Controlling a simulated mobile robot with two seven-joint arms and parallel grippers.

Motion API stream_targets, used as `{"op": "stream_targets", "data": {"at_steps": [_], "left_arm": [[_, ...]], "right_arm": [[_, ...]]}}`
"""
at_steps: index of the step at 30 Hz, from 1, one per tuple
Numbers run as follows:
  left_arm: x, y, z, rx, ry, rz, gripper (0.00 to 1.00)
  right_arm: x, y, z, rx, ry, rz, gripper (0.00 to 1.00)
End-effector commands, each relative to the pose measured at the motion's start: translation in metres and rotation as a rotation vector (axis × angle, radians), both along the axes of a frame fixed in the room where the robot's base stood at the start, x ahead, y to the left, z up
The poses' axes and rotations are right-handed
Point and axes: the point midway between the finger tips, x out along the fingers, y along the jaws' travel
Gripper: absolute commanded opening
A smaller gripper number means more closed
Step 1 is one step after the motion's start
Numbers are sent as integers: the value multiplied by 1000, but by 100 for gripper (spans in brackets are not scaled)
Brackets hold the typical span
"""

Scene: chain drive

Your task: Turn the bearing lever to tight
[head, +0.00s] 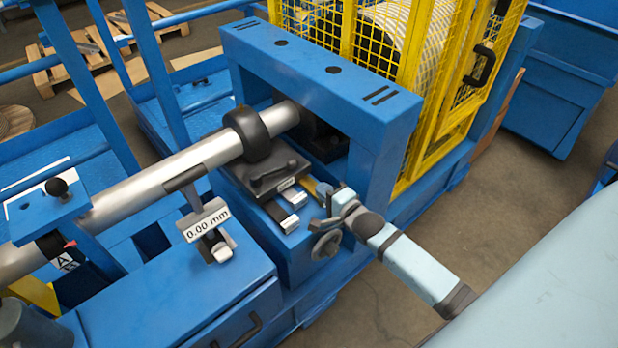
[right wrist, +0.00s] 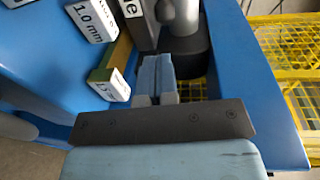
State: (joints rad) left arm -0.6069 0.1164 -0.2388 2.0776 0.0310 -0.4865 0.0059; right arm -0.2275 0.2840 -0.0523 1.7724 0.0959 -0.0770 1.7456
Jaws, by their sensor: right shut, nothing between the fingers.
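The bearing lever (head: 275,178) is a dark bar with a round knob, lying across the top of the dark bearing block (head: 244,180) in the head view. A small white label (head: 287,184) is on the block's near edge, too small to read there. In the right wrist view a label ending in "e" (right wrist: 131,9) shows at the top. My right gripper (head: 326,192) is shut and empty, to the right of the lever and apart from it. Its closed fingers also show in the right wrist view (right wrist: 157,78). My left gripper is not in view.
A silver shaft (head: 150,177) with a black collar (head: 248,133) runs into the blue frame (head: 330,75). A 0.00 mm readout (head: 207,220) stands nearer. A handwheel (head: 325,245) sits below my gripper.

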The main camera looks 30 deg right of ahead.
Motion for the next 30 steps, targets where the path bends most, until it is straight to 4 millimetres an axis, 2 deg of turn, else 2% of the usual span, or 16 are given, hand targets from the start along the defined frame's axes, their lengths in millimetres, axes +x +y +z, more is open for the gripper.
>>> {"op": "stream_targets", "data": {"at_steps": [12, 15, 21, 30], "left_arm": [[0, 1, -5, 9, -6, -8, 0], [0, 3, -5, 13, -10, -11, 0], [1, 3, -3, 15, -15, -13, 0], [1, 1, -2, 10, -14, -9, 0]], "right_arm": [[70, 7, -8, -5, -1, 1, 0], [83, 8, -10, -4, 0, 1, 0], [94, 9, -11, -5, 0, 1, 0], [94, 9, -11, -5, 1, 2, 0]]}}
